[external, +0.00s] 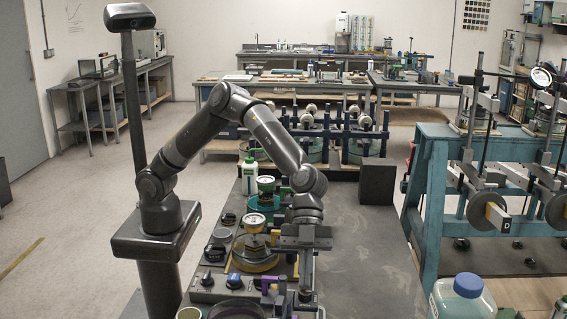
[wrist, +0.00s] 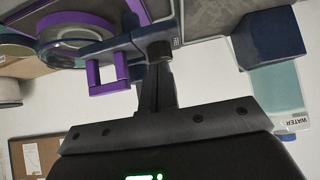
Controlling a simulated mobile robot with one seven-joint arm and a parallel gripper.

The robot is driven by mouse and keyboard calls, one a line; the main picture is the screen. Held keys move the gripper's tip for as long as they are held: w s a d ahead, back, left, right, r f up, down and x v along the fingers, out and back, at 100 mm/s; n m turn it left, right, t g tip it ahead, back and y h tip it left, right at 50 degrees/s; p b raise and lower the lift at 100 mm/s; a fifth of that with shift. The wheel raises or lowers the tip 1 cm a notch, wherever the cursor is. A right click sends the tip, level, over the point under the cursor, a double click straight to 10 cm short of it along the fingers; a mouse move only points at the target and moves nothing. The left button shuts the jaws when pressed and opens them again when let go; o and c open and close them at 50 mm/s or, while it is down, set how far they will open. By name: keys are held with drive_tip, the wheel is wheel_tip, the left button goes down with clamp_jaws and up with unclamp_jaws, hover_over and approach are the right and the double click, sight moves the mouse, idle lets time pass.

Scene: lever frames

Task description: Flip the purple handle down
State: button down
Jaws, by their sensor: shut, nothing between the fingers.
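The purple handle (wrist: 108,73) is a squared U-shaped frame. In the wrist view it hangs from a dark blue bar, left of my fingers; in the external view a small purple part of it (external: 267,287) shows near the bench's front edge. My gripper (external: 306,294) points down just right of it in the external view. In the wrist view my gripper (wrist: 158,52) is shut and empty, its fingertips close to the dark blue bar; I cannot tell whether they touch.
A purple ring (external: 237,309) around a round dish is beside the handle. A dark block (external: 377,181) stands at the back. The bench top (external: 365,260) to the right is clear.

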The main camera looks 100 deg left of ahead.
drive_tip(key=shift+f, duration=0.35)
drive_tip(key=d+r+v, duration=0.2)
drive_tip(key=v, duration=1.1)
drive_tip(key=shift+r, duration=0.25)
